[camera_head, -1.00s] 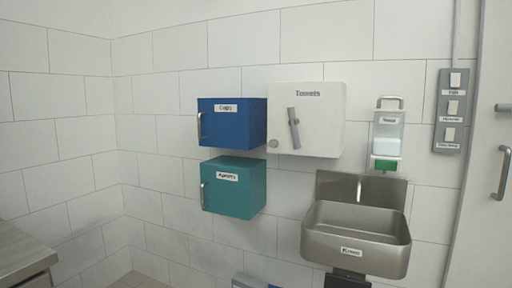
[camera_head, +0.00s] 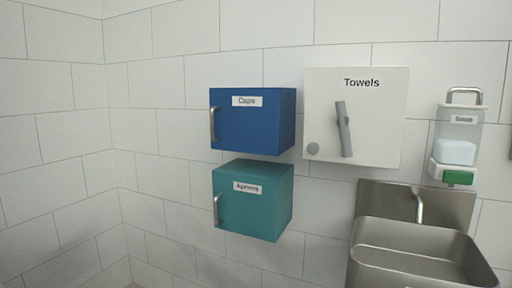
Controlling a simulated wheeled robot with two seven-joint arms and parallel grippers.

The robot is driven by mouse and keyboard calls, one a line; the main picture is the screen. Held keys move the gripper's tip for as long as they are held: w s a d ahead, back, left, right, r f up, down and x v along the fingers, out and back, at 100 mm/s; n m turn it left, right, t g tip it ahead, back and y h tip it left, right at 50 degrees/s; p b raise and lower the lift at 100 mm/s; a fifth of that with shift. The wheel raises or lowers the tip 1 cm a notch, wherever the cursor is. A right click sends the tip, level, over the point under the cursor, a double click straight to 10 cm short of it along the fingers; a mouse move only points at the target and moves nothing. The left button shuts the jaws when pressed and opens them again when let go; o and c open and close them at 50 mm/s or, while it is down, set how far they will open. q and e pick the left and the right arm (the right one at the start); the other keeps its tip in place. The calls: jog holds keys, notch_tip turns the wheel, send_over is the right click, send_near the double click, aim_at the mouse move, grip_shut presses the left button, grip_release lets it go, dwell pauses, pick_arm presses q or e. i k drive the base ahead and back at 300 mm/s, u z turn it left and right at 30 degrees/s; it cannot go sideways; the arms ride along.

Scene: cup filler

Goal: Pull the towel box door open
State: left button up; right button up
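The white towel box (camera_head: 378,118), labelled "Towels", hangs on the tiled wall right of centre. Its door looks shut. A grey, slightly tilted handle (camera_head: 344,130) stands on the door's front, left of its middle. Neither of my grippers shows in the head view.
A blue box (camera_head: 245,133) labelled "Caps" hangs left of the towel box, with a teal "Aprons" box (camera_head: 262,208) below it. A soap dispenser (camera_head: 457,150) hangs to the right, above a steel sink (camera_head: 415,247). The left wall is bare.

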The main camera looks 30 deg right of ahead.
aim_at(375, 97)
jog(key=z, duration=0.45)
jog(key=i, duration=1.1)
jog(key=z, duration=0.85)
